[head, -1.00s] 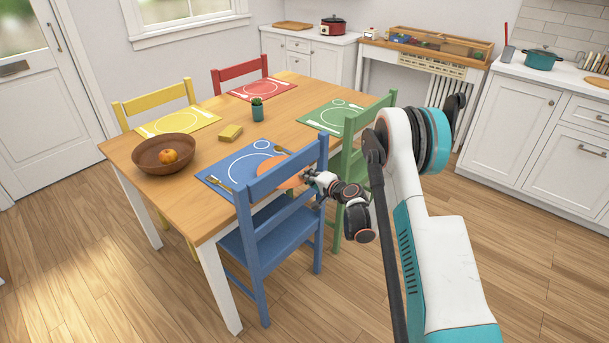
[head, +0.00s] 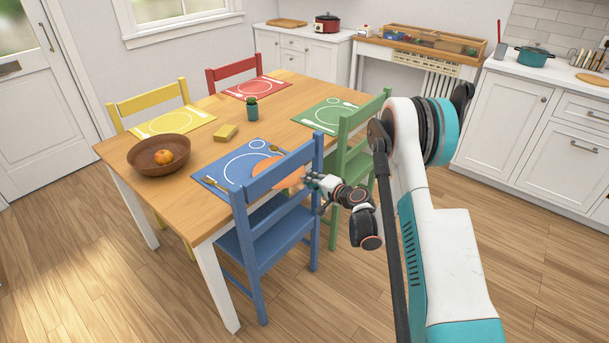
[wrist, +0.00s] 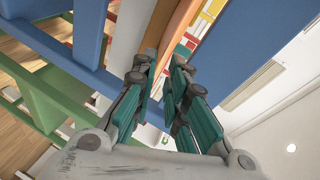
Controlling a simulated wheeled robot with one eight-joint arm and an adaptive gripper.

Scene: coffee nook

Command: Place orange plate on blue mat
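The orange plate (head: 292,180) is at the near right part of the blue mat (head: 222,173), by the table's front edge. The blue chair's back hides part of the plate, so I cannot tell whether it lies flat or how much of it is over the mat. My gripper (head: 312,182) is just right of the plate, beside the chair back. In the wrist view, my gripper (wrist: 160,66) has its fingers apart, with a narrow orange strip of the plate (wrist: 181,25) showing edge-on between and beyond the tips. Contact is not clear.
The blue chair (head: 262,240) stands close to my gripper, with the green chair (head: 352,150) to the right. A brown bowl (head: 140,155) with an orange fruit, a yellow sponge (head: 226,132) and a potted cactus (head: 252,108) stand on the wooden table (head: 190,205).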

